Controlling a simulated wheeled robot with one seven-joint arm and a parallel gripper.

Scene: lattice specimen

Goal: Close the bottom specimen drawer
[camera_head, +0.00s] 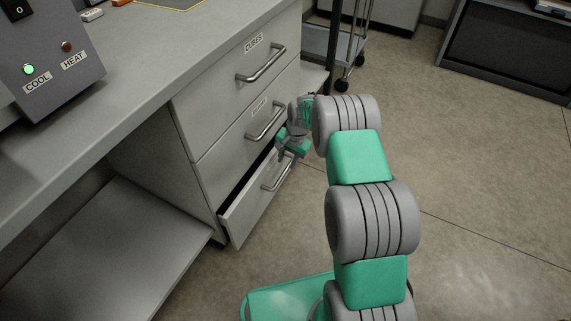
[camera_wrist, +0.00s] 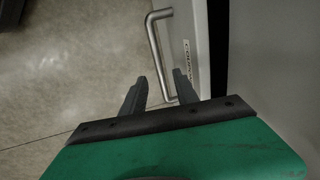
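The bottom specimen drawer (camera_head: 243,215) is the lowest of three grey drawers and stands partly open, with a dark gap along its top edge. Its bar handle (camera_head: 277,176) is on the front panel. My gripper (camera_head: 281,147) is in front of the drawer stack, near the top of the bottom drawer's front, and partly hides it.
The middle drawer (camera_head: 225,140) and top drawer (camera_head: 220,90) are shut, and their handles stick out close to my gripper. A low grey shelf (camera_head: 110,250) is at the left. A wheeled cart (camera_head: 325,45) stands behind the cabinet. The floor (camera_head: 480,170) at right is clear.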

